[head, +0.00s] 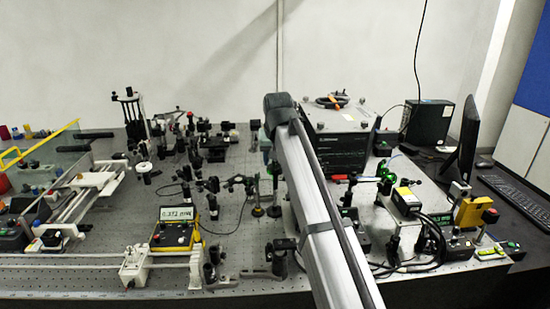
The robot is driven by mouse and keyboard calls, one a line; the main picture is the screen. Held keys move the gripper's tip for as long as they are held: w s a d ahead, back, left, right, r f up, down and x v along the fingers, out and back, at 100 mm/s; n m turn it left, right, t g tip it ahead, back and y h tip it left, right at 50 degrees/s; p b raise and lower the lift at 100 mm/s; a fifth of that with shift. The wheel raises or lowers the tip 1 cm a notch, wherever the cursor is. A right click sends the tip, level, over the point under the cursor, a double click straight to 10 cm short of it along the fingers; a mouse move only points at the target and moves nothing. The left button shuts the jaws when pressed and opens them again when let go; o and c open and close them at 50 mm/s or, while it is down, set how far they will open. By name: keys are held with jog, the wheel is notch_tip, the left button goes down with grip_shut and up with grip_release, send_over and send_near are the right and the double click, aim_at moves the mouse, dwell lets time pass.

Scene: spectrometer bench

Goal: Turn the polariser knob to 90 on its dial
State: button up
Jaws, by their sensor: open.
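I cannot make out the polariser knob or its dial in the head view; the parts are too small to tell. Several dark post-mounted optics stand on the bench, among them a mount (275,183) just left of my arm. A yellow-framed meter (175,228) at the centre left reads what looks like 0.372 mW. My arm rises from the bottom edge to a dark joint at the upper middle and covers part of the bench. My gripper does not show; it is out of sight, perhaps behind the arm.
A black box unit (340,150) stands behind my arm. A monitor (468,138) and keyboard (515,200) are at the right. A white rail assembly (95,185) is at the left. The perforated bench top (110,272) has some bare room at the front left.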

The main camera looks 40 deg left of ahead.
jog(key=shift+c, duration=0.2)
grip_shut()
jog(key=shift+m, duration=0.4)
jog(key=m+h, duration=0.1)
jog(key=m, duration=0.1)
jog(key=m+t+h, duration=0.1)
jog(key=m, duration=0.1)
jog(key=shift+a+m, duration=0.2)
jog(key=shift+m, duration=0.1)
jog(key=m+h, duration=0.1)
jog(key=m, duration=0.3)
jog(key=shift+a+h, duration=0.15)
jog(key=shift+h, duration=0.25)
jog(key=m, duration=0.2)
jog(key=m+h, duration=0.1)
jog(key=m, duration=0.2)
jog(key=shift+a+h, duration=0.15)
jog(key=shift+h, duration=0.15)
jog(key=m, duration=0.2)
jog(key=m+g+h, duration=0.1)
jog(key=m, duration=0.1)
jog(key=shift+m+h, duration=0.3)
jog(key=shift+m, duration=0.1)
